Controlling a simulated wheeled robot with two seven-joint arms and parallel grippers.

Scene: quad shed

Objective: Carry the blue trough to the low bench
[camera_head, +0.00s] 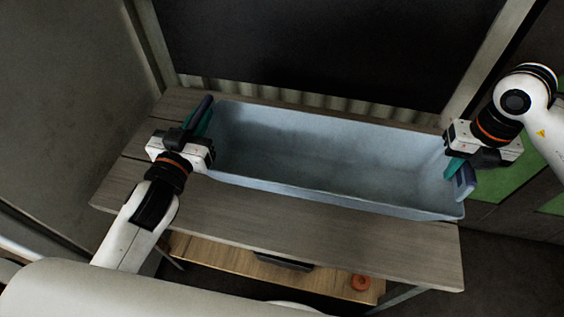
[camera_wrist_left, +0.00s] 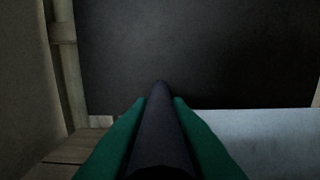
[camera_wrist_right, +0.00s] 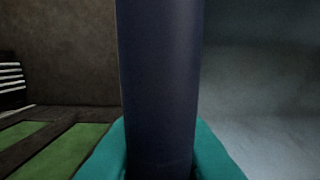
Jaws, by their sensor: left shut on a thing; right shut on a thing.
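The pale blue trough (camera_head: 320,160) is long and looks empty. It is on or just above the wooden bench top; I cannot tell if it touches. My left gripper (camera_head: 199,118) is shut on the dark handle at the trough's left end; in the left wrist view the green fingers hold the dark handle (camera_wrist_left: 160,135) from both sides. My right gripper (camera_head: 459,172) is shut on the dark blue handle (camera_head: 466,183) at the right end; this handle (camera_wrist_right: 158,90) fills the middle of the right wrist view between the teal fingers.
The wooden bench (camera_head: 300,235) has bare top in front of the trough. A lower shelf (camera_head: 225,255) holds an orange ring-like thing (camera_head: 360,283) and a dark flat thing (camera_head: 283,262). A dark panel (camera_head: 320,45) stands behind. Green panels (camera_head: 500,182) lie at the right.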

